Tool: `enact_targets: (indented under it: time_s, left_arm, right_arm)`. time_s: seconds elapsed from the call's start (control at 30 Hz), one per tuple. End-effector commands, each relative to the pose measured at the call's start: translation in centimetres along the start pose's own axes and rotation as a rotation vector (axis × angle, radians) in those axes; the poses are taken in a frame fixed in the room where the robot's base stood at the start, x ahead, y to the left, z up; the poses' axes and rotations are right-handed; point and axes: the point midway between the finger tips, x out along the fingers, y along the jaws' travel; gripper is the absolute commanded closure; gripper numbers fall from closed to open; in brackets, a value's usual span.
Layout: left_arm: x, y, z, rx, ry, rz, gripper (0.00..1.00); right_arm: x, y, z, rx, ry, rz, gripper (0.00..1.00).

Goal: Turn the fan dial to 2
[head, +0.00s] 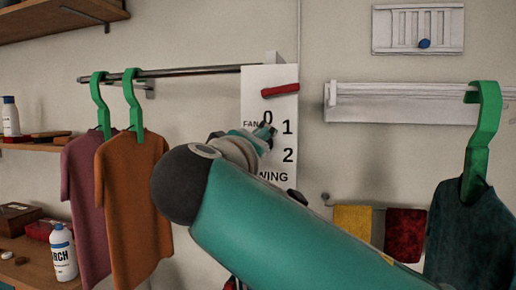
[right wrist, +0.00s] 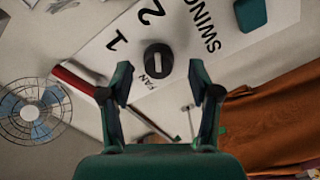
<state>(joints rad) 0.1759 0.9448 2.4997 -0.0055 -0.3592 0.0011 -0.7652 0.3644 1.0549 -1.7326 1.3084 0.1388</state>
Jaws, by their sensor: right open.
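The white control panel (head: 285,83) on the wall carries the label FAN, the numbers 0, 1 and 2, and the label SWING. The black fan dial (right wrist: 158,59) shows in the right wrist view with a short pale mark on its face; I cannot tell which number it points to. In the head view my arm hides the dial. My right gripper (right wrist: 163,92) is open, its two fingers on either side of and below the dial in the picture, apparently not touching it. The right gripper also shows in the head view (head: 266,134) in front of the panel. My left gripper is not in view.
A red bar (head: 280,90) is near the panel's top. A rail (head: 190,71) left of it holds hung shirts (head: 132,180). A dark green garment (head: 468,240) hangs at right. A small fan (right wrist: 33,112) shows in the wrist view. A white bottle (head: 63,252) stands at lower left.

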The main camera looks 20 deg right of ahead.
Motion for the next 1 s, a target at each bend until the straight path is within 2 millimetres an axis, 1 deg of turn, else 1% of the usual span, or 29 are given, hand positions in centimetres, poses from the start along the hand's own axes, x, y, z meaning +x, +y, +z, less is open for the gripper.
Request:
enact_targets:
  time_s: [0.03, 0.2, 0.3, 0.43, 0.5, 0.63, 1.0]
  left_arm:
    - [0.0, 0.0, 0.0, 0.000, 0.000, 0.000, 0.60]
    - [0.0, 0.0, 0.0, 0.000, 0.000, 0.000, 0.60]
    - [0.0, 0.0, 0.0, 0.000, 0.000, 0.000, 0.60]
    - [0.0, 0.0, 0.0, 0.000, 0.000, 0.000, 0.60]
    - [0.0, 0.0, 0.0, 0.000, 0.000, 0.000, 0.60]
    - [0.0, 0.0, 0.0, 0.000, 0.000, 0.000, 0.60]
    - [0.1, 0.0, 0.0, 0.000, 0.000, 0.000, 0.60]
  right_arm:
    - [-1.1, 0.1, -0.1, 0.000, 0.005, -0.001, 0.38]
    - [-4.6, 0.0, -0.1, 0.001, 0.007, -0.001, 0.38]
    - [-6.5, 0.0, -0.1, 0.000, 0.006, 0.001, 0.38]
    - [-8.3, 0.0, -0.1, 0.002, 0.005, 0.001, 0.38]
    - [-8.9, 0.0, -0.1, 0.002, 0.003, 0.002, 0.38]
    - [-9.5, 0.0, 0.0, 0.001, 0.003, 0.002, 0.38]
    - [-9.5, 0.0, 0.0, 0.001, 0.002, 0.002, 0.38]
